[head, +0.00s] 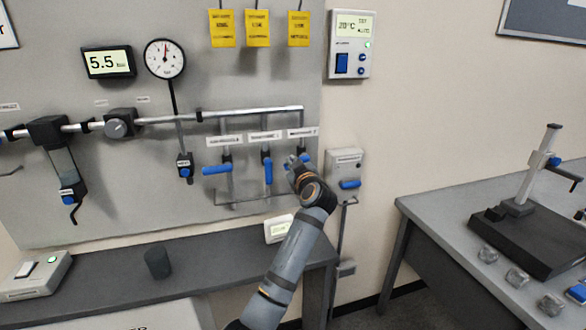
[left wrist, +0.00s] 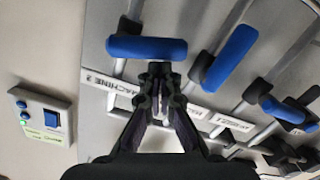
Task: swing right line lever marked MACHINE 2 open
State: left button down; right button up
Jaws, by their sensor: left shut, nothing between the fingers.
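The label reading MACHINE 2 (left wrist: 105,90) and the blue lever handle (left wrist: 146,48) beside it show in the left wrist view. That handle lies crosswise to its pipe. My left gripper (left wrist: 160,72) is shut and empty, its fingertips close to the handle's edge; I cannot tell whether they touch. In the head view my left gripper (head: 299,168) is in front of the right line below its label (head: 302,132), hiding most of that lever. My right gripper is not in view.
The middle lever (head: 268,172) points down along its pipe. The left lever (head: 216,170) lies crosswise. A grey box with a blue handle (head: 349,184) is on the wall just right of my gripper. A shelf (head: 200,270) runs below the panel.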

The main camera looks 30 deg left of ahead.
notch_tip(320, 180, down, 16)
jog(key=b, duration=1.5)
pick_arm(q)
jog(key=f+n+b, duration=0.1)
jog(key=n+b, duration=0.1)
jog(key=n, duration=0.2)
jog(key=w+d+f+n+b, duration=0.1)
jog(key=f+n+b, duration=0.1)
jog(key=n+b, duration=0.1)
jog(key=w+f+n+b, duration=0.1)
jog(key=f+n+b, duration=0.1)
jog(key=n, duration=0.2)
jog(key=shift+d+f+n, duration=0.15)
jog(key=shift+d+n, duration=0.2)
jog(key=shift+n, duration=0.05)
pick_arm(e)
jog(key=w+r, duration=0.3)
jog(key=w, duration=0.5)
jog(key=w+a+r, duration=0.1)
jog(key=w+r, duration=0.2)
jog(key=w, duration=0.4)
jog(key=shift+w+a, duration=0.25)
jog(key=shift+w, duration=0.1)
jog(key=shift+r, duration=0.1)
pick_arm(q)
jog(key=shift+b, duration=0.3)
